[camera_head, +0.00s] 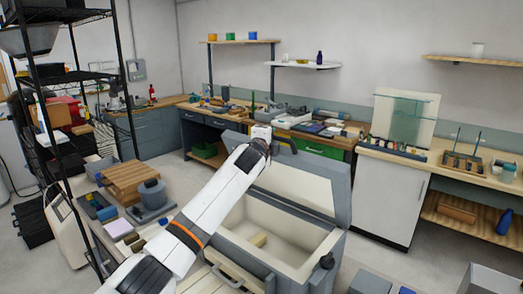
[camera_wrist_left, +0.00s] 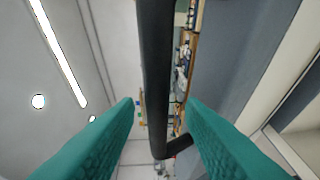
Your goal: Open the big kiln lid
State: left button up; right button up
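The big kiln (camera_head: 285,262) is a grey box with a pale lining, in the lower middle of the head view. Its lid (camera_head: 300,183) stands raised, tilted back, with the pale inner face showing. The chamber is open to view, with a small yellowish block (camera_head: 258,240) inside. My left arm reaches up to the lid's upper left edge, and my left gripper (camera_head: 263,140) is there. In the left wrist view a dark handle bar (camera_wrist_left: 157,80) runs between the teal fingers (camera_wrist_left: 161,101), with gaps seen on both sides. My right gripper is not in view.
A black wire shelf (camera_head: 75,75) stands at the left. A low surface beside the kiln holds wooden boards (camera_head: 128,180) and a grey round-topped piece (camera_head: 153,195). Workbenches with tools and a white cabinet (camera_head: 390,200) line the back wall.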

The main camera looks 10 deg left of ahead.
pick_arm(q)
jog(key=s+a+b, duration=0.1)
jog(key=s+b, duration=0.2)
jog(key=s, duration=0.7)
jog(key=shift+a+r, duration=0.25)
jog(key=shift+a, duration=0.05)
jog(key=shift+w, duration=0.1)
